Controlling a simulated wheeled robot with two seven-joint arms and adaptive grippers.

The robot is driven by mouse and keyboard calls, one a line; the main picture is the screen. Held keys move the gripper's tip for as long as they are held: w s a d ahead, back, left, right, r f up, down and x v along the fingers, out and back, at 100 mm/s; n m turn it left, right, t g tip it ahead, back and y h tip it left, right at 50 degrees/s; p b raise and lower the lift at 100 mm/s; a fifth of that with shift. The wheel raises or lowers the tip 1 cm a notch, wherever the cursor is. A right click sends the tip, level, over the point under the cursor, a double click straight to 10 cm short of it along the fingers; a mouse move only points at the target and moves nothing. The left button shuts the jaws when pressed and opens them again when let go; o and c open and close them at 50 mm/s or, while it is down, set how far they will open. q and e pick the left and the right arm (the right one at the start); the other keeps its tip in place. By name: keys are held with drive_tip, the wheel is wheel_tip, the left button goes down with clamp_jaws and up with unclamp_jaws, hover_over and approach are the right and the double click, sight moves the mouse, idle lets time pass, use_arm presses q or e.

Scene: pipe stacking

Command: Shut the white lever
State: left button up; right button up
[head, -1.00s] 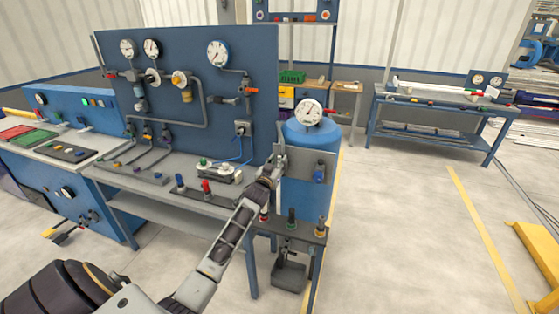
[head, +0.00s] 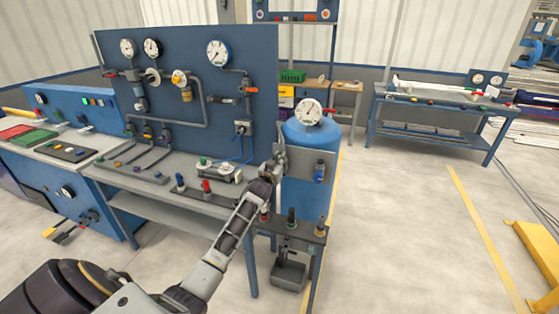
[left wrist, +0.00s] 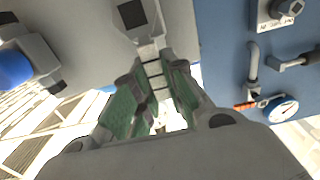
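My left gripper (head: 271,171) is at the left edge of a grey plate (head: 302,163) beside the blue tank. In the left wrist view its green-padded fingers (left wrist: 155,100) are apart, with a gap between them. A pale grey-white fitting with a dark square (left wrist: 135,15), likely the white lever's mount, lies just beyond the fingertips. A narrow segmented grey part runs from it toward the gap; I cannot tell whether the fingers touch it. The lever is largely hidden by the gripper in the head view. My right gripper is out of view.
A blue knob (head: 320,171) on the plate also shows in the left wrist view (left wrist: 14,68). The blue gauge panel (head: 190,65) stands left, the tank (head: 312,137) behind. Small valves (head: 291,219) stand on a shelf below.

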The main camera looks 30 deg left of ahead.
use_arm(q)
clamp_jaws()
